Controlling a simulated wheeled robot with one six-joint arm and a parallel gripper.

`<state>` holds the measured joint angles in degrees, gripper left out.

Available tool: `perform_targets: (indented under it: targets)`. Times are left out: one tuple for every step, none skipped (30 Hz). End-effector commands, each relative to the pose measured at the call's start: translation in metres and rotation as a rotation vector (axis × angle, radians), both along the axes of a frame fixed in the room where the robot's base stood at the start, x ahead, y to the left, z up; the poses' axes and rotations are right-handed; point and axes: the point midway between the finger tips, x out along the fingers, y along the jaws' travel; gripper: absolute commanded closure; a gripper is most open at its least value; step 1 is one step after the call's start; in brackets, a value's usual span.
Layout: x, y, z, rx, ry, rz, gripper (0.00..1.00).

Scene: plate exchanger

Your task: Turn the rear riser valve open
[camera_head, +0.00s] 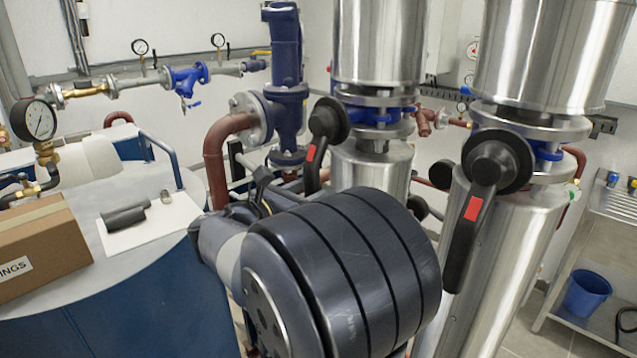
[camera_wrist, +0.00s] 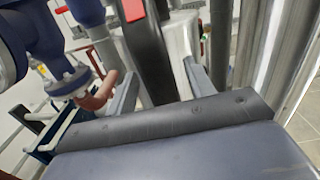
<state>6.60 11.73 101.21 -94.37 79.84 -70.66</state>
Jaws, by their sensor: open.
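The rear riser valve (camera_head: 326,122) has a black hub and a black lever handle with a red label, hanging down and tilted slightly left. It stands on the farther steel riser, beside blue pipework. In the wrist view a black lever (camera_wrist: 150,50) with a red patch, which looks like this handle, runs down between the fingers of my gripper (camera_wrist: 160,72). The gripper is open, one grey finger on each side of the lever. I cannot tell whether either finger touches it. In the head view my dark arm hides the gripper and the lever's lower end.
A similar black-handled valve (camera_head: 498,165) with a red label stands on the nearer riser, close right of my arm. A blue flanged pipe (camera_head: 283,115) is left of the rear valve. A cardboard box (camera_head: 40,245) and a black cylinder (camera_head: 124,216) lie on the left surface.

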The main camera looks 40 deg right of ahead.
Motion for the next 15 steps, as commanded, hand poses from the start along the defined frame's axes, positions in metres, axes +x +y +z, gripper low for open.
perform_targets:
  targets:
    - [0.0,-0.007,0.001,0.0,0.0,-0.004,0.49]
    - [0.001,-0.01,0.001,0.0,0.0,-0.003,0.49]
    - [0.001,-0.014,0.001,-0.001,0.0,-0.002,0.49]
    - [0.001,-0.016,0.001,-0.001,0.0,-0.002,0.49]
    - [0.001,-0.018,0.001,0.0,0.0,-0.002,0.49]
    - [0.002,-0.02,0.0,0.0,0.0,-0.001,0.49]
    - [0.002,-0.022,0.0,0.0,0.0,0.0,0.49]
    - [0.002,-0.022,0.0,0.0,-0.001,0.0,0.49]
    - [0.002,-0.023,0.0,0.0,-0.001,0.0,0.49]
    - [0.002,-0.024,0.0,0.0,-0.001,0.0,0.49]
    - [0.002,-0.024,0.0,0.0,-0.001,0.0,0.49]
    - [0.002,-0.024,0.0,0.0,-0.001,0.0,0.49]
    - [0.002,-0.024,0.0,0.0,-0.001,0.0,0.49]
    - [0.002,-0.024,0.0,0.0,-0.001,0.0,0.49]
    - [0.002,-0.024,0.0,0.0,-0.001,0.001,0.49]
